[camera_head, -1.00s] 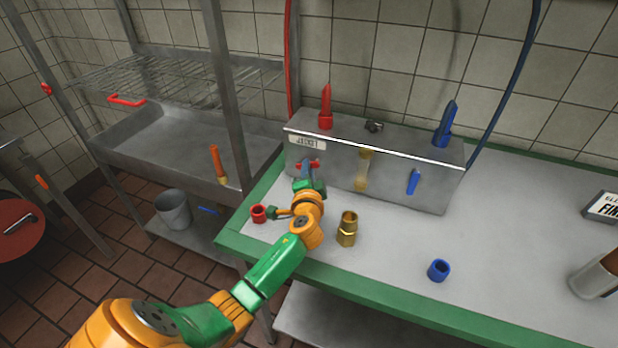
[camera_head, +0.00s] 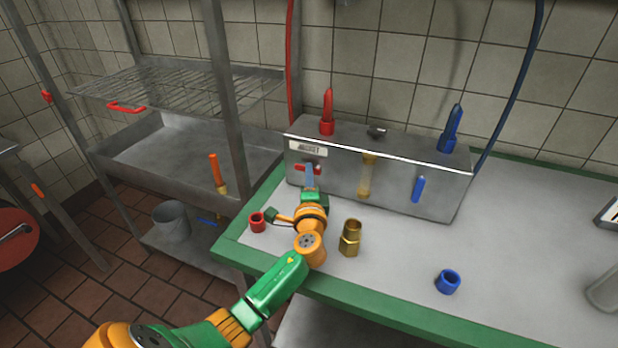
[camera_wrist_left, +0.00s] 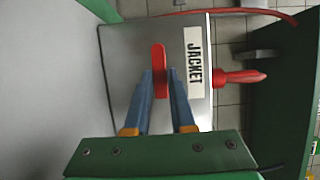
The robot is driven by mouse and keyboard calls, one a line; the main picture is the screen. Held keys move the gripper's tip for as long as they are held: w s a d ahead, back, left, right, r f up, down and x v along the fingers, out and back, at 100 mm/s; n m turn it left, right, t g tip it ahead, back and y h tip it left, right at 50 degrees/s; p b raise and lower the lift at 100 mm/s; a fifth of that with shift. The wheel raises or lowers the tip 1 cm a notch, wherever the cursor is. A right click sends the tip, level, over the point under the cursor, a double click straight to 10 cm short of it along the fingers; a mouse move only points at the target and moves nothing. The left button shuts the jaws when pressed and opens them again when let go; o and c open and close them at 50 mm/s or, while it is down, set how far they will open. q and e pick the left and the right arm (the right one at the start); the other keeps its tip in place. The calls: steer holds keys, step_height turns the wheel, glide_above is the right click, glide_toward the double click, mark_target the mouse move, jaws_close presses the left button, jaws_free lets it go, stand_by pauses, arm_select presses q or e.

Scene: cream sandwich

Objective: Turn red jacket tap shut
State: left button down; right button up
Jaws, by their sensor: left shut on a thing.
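The red jacket tap (camera_head: 299,168) is a red lever on the front of the metal box (camera_head: 400,190), below the JACKET label (camera_head: 309,150). In the left wrist view the red tap (camera_wrist_left: 159,58) stands between the blue fingertips, beside the JACKET label (camera_wrist_left: 194,62). My left gripper (camera_head: 309,174) is shut on the tap, its blue fingers pointing at the box and covering part of the lever. My right gripper is not in view.
A red ring (camera_head: 257,222), a brass fitting (camera_head: 350,238) and a blue ring (camera_head: 448,281) sit on the green-edged bench (camera_head: 400,270). A blue lever (camera_head: 418,189) hangs upright on the box front. Red (camera_head: 327,112) and blue (camera_head: 450,130) pieces stand on top.

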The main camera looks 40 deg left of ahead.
arm_select(q)
steer(key=shift+r, duration=0.35)
steer(key=c, duration=1)
jaws_free()
steer(key=shift+o, duration=1.2)
steer(key=shift+w+a+f, duration=0.1)
steer(key=shift+f, duration=0.15)
steer(key=v, duration=0.7)
steer(key=shift+b, duration=0.3)
